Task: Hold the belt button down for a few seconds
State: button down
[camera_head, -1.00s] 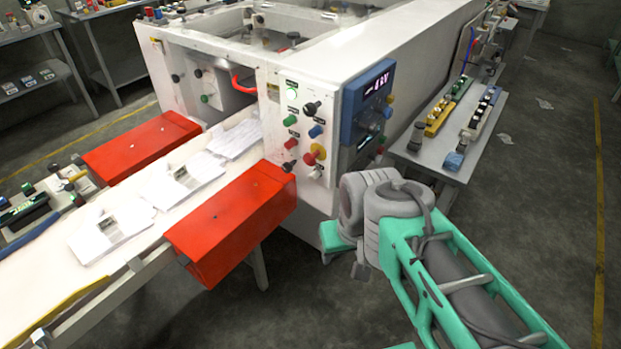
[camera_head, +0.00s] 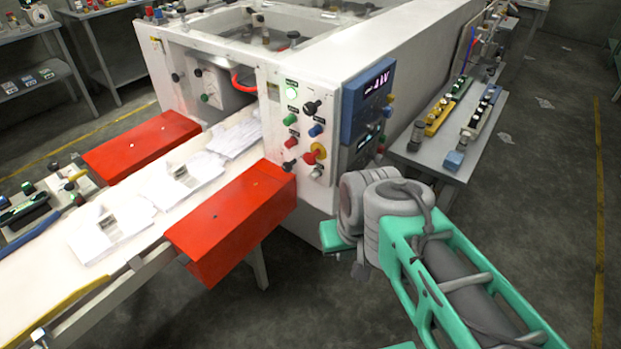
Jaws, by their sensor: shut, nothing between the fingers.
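The control panel (camera_head: 303,135) is on the white machine's front corner. The labels are too small to read, so I cannot tell which is the belt button. My arm comes in from the lower right, and its grey joint stands right of and below the panel. My gripper is not visible. Nothing of my arm visibly touches the panel.
The conveyor belt (camera_head: 135,262) carries several white sheets into the machine. Red boxes flank it, the nearer one (camera_head: 232,226) just below the panel. A blue display unit (camera_head: 367,105) sits right of the panel. A grey table (camera_head: 433,158) stands at right. Floor beyond it is clear.

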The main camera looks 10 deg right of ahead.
aim_at(316, 173)
jog(key=u, duration=3.5)
jog(key=k, duration=0.7)
jog(key=z, duration=0.6)
